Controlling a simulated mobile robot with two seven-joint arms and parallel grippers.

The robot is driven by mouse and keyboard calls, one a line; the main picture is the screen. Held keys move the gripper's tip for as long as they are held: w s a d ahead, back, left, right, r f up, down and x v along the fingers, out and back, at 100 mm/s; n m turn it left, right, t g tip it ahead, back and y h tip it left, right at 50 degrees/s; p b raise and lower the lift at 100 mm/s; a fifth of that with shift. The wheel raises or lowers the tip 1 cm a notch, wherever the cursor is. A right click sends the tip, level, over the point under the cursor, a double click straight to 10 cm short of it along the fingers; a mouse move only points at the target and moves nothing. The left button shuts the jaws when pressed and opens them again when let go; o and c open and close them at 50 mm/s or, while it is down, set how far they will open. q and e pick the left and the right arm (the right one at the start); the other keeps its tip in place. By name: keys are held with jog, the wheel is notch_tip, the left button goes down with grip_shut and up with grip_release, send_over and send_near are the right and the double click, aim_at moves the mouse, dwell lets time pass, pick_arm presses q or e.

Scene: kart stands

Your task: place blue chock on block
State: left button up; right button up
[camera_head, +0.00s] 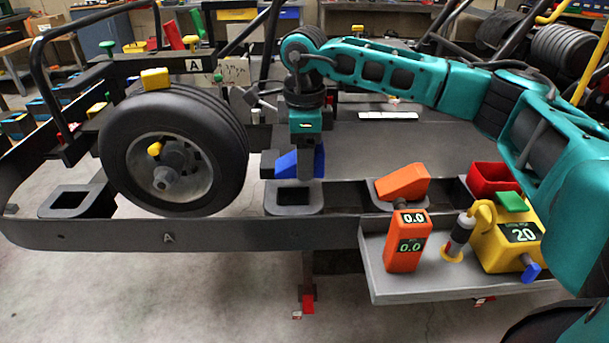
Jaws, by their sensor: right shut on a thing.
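My right gripper (302,168) reaches in from the right on a teal arm, points down, and is shut on the blue chock (287,164). The blue chock is wedge-shaped and partly hidden by the gripper's fingers. It is just above a dark block with a square opening (294,204), to the right of the wheel; I cannot tell whether they touch. A similar block (75,205) sits left of the wheel, with nothing on it. An orange chock (403,182) rests farther right on the frame. My left gripper is not in view.
The black-tyred wheel (174,150) stands between the two blocks, with a yellow piece (156,78) on top.

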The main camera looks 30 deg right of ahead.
aim_at(304, 189)
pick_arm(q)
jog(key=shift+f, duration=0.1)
pick_arm(e)
jog(key=shift+f, duration=2)
jog(key=shift+f+b, duration=0.25)
jog(key=shift+b, duration=0.1)
jog(key=o, duration=1.1)
jog(key=shift+r, duration=0.1)
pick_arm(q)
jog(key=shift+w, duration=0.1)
pick_arm(e)
jog(key=shift+r, duration=0.3)
pick_arm(q)
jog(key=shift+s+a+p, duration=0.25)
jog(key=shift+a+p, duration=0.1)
jog(key=shift+p, duration=0.45)
pick_arm(e)
notch_tip(304, 189, up, 12)
jog(key=shift+f, duration=0.15)
